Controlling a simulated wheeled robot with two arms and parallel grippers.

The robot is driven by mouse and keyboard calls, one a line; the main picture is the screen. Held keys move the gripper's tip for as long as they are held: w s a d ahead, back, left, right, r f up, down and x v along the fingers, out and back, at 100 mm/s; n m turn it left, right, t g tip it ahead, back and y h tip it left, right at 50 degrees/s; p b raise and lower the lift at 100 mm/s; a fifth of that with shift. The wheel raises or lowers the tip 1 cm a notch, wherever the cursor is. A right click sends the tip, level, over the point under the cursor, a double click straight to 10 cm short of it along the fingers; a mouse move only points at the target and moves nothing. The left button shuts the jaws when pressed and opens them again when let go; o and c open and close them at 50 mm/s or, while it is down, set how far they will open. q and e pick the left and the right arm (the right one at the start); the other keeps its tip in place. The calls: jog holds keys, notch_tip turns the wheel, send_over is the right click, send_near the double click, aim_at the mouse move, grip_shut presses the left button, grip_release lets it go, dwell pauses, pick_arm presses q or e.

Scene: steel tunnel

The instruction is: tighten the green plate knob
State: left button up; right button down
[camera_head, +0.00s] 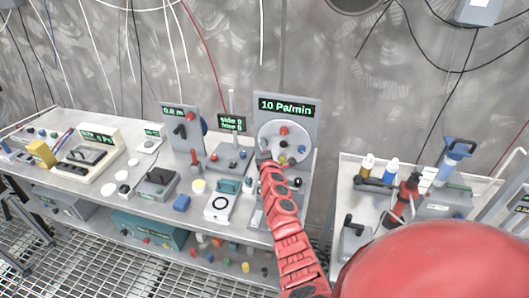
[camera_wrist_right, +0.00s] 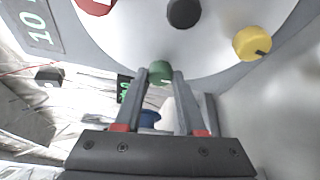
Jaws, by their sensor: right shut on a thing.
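The green plate knob (camera_wrist_right: 159,70) sits near the rim of a round pale plate (camera_wrist_right: 125,35) in the right wrist view. My right gripper (camera_wrist_right: 159,76) is shut on it, one finger on each side. In the head view the round plate (camera_head: 268,133) is on an upright grey panel with a "10 Pa/min" display (camera_head: 287,107). My right gripper (camera_head: 266,160) is at its lower left edge there, and the gripper hides most of the knob. My left gripper is not in view.
The plate also carries a black knob (camera_wrist_right: 184,12), a yellow knob (camera_wrist_right: 252,43) and a red knob (camera_wrist_right: 96,4). A second bench with bottles is at right.

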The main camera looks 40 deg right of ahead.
jog(key=shift+r, duration=0.1)
dwell(0.4)
jog(key=c, duration=0.5)
grip_release()
jog(key=shift+s, duration=0.1)
jog(key=p+v, duration=0.1)
jog(key=v, duration=1.5)
jog(key=shift+a+p, duration=0.1)
jog(key=shift+p, duration=0.2)
jog(key=shift+s+a, duration=0.3)
jog(key=shift+s, duration=0.2)
